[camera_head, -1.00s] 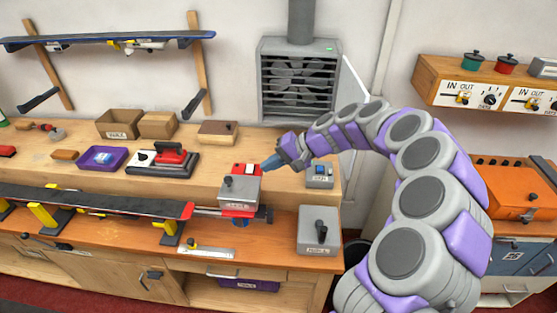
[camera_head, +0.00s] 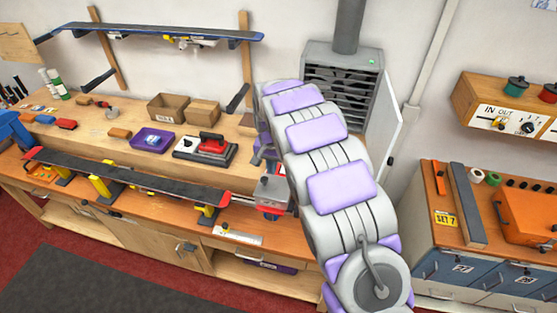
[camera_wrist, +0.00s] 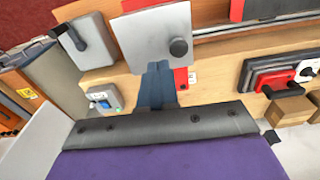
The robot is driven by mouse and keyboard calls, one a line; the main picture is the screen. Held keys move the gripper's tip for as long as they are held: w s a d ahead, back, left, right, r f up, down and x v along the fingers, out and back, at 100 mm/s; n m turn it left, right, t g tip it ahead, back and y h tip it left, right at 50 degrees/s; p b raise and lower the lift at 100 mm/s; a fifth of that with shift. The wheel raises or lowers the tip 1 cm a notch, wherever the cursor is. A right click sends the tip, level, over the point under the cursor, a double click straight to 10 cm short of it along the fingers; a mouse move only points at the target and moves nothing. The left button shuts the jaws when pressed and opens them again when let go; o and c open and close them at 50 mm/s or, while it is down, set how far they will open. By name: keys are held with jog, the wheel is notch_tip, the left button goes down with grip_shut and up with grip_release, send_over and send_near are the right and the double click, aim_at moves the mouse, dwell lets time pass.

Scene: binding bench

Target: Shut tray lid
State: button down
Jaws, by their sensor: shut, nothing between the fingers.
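A grey box (camera_head: 272,190) with a dark knob sits on the red clamp at the right end of the ski in the head view. In the wrist view its flat grey face (camera_wrist: 145,30) and knob are straight ahead of my gripper (camera_wrist: 157,70). My gripper is shut and empty, its blue fingers pointing at the near edge of that face. I cannot tell whether they touch it. My arm hides the gripper in the head view. A second grey box (camera_wrist: 92,42) with a dark handle stands to the left in the wrist view. Which part is the tray lid is unclear.
The ski (camera_head: 120,178) runs along the bench on yellow supports. A vented grey unit (camera_head: 345,90) stands behind my arm. An orange case (camera_head: 525,212) is at right.

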aim_at(262, 179)
jog(key=shift+w+f+h, duration=0.25)
jog(key=shift+f+h, duration=0.15)
jog(key=shift+h, duration=0.2)
jog(key=shift+w+a+f+g+h, duration=0.2)
jog(key=shift+a+f+g+h, duration=0.35)
jog(key=shift+a+h, duration=0.15)
jog(key=shift+w+a+f+b, duration=0.1)
jog(key=shift+a+f+b, duration=0.15)
jog(key=shift+a+f, duration=0.25)
jog(key=shift+a+f+b, duration=0.2)
jog(key=shift+a+f, duration=0.1)
jog(key=shift+a, duration=0.4)
jog(key=shift+w+d+f+b, duration=0.15)
jog(key=shift+d+f+b, duration=0.15)
jog(key=shift+f, duration=0.1)
jog(key=shift+a+f, duration=0.25)
jog(key=shift+a, duration=0.15)
